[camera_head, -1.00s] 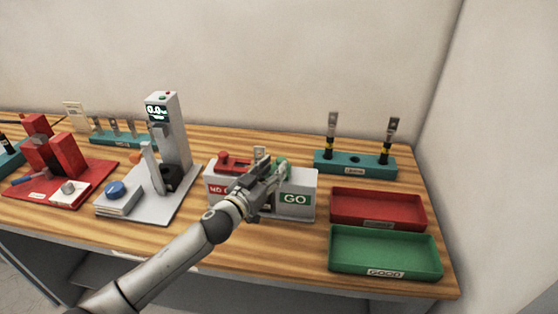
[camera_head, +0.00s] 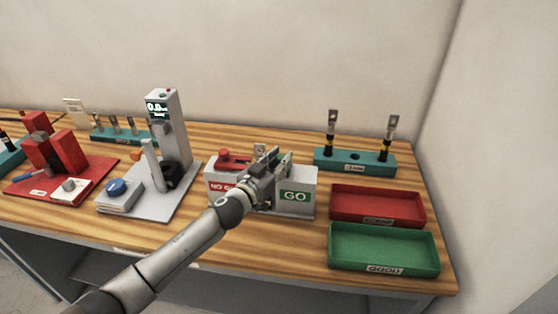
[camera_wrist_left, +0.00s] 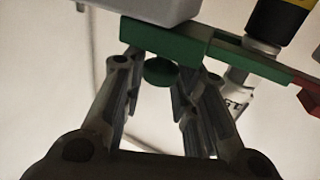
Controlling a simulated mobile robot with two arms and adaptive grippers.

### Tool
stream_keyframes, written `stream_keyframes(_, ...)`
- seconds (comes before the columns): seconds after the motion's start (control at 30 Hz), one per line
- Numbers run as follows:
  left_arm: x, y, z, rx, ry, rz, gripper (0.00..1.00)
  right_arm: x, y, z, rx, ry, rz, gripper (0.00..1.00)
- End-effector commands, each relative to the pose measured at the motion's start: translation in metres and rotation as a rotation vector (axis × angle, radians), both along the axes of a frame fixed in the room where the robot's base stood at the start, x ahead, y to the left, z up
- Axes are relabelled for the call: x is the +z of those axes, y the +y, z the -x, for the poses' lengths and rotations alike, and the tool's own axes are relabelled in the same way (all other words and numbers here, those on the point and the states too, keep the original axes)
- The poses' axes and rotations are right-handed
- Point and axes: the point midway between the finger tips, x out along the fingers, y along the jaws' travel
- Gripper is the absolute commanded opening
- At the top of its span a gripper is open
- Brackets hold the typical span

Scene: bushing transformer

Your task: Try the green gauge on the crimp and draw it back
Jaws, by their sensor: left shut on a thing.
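The green gauge (camera_wrist_left: 165,42) shows in the left wrist view as a bar with a round knob below it. My left gripper (camera_wrist_left: 160,75) is shut on it. In the head view my left gripper (camera_head: 274,172) is over the GO side of the grey gauge stand (camera_head: 300,178) and mostly hides the gauge. A crimp with a yellow and black sleeve (camera_wrist_left: 283,18) and a metal part is close by the green bar; whether they touch I cannot tell. A metal lug (camera_head: 260,150) stands up behind the gripper. My right gripper is not in view.
A red gauge (camera_head: 236,160) lies on the stand's NO GO side. To the right are a red tray (camera_head: 375,190), a green tray (camera_head: 385,232) and a teal rack (camera_head: 330,165) with two lugged cables. A grey press-like device (camera_head: 165,130) stands left.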

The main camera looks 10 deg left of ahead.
Motion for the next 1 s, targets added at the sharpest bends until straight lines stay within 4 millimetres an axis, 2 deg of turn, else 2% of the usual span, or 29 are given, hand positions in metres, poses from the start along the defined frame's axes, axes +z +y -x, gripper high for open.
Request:
stream_keyframes(0.17, 0.0, -0.002, 0.0, -0.001, 0.0, 0.001, 0.0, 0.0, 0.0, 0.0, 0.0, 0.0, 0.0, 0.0)
stream_keyframes(0.4, 0.0, -0.04, 0.0, -0.002, 0.0, 0.007, 0.0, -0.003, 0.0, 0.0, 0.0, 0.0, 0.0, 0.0)
stream_keyframes(0.5, 0.0, -0.048, 0.0, 0.0, 0.0, 0.003, 0.0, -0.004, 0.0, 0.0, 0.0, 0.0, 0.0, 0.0)
stream_keyframes(0.8, 0.0, -0.051, 0.001, -0.003, -0.001, 0.001, 0.0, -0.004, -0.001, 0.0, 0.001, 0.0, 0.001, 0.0)
stream_keyframes(0.83, 0.0, -0.051, 0.001, -0.004, -0.001, 0.001, 0.3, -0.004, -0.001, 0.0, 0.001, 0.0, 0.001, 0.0)
stream_keyframes(0.9, 0.0, -0.051, 0.001, -0.004, -0.001, 0.001, 0.35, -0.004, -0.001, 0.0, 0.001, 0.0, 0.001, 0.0)
stream_keyframes(1.0, 0.0, -0.051, 0.001, -0.003, -0.001, 0.001, 0.35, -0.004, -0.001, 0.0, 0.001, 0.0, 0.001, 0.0)
